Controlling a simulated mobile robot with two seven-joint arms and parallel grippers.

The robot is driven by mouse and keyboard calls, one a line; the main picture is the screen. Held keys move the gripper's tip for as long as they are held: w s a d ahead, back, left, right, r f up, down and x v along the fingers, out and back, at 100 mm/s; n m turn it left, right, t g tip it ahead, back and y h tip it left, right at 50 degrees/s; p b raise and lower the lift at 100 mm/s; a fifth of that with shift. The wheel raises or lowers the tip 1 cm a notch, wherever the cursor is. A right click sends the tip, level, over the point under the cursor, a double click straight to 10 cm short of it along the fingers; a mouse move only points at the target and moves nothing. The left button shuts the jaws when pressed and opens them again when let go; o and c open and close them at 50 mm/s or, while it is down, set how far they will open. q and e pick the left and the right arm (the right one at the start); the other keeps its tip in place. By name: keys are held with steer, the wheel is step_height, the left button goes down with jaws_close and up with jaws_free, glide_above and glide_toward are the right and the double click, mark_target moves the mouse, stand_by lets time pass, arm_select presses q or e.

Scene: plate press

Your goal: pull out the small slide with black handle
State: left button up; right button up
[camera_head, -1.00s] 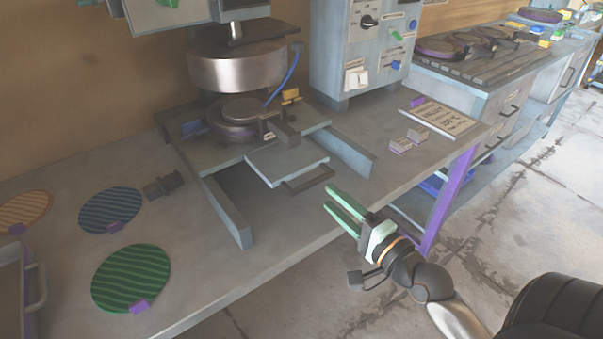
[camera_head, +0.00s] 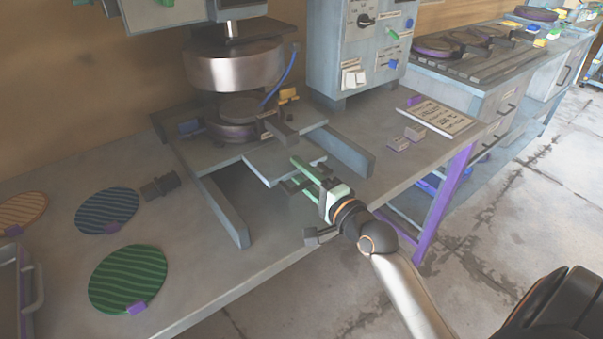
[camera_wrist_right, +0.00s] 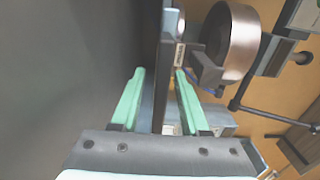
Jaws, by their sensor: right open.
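The small light-grey slide (camera_head: 280,160) sticks out from the front of the press in the head view. Its dark handle (camera_head: 290,187) is partly covered by my right gripper (camera_head: 305,174). The green fingers of this gripper are open and reach over the handle and the slide's front right edge. In the right wrist view, a dark bar, seemingly the handle (camera_wrist_right: 162,95), runs between the two parted fingers (camera_wrist_right: 157,100). Contact cannot be told. My left gripper is not in view.
The press's round metal head (camera_head: 235,66) stands above a lower round plate (camera_head: 240,108) with a dark block beside it. Grey rails flank the slide. Patterned discs (camera_head: 128,279) lie on the bench at left. A control box (camera_head: 358,50) stands behind right.

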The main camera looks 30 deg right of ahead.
steer(key=c, duration=0.7)
steer(key=shift+f, duration=0.1)
jaws_close()
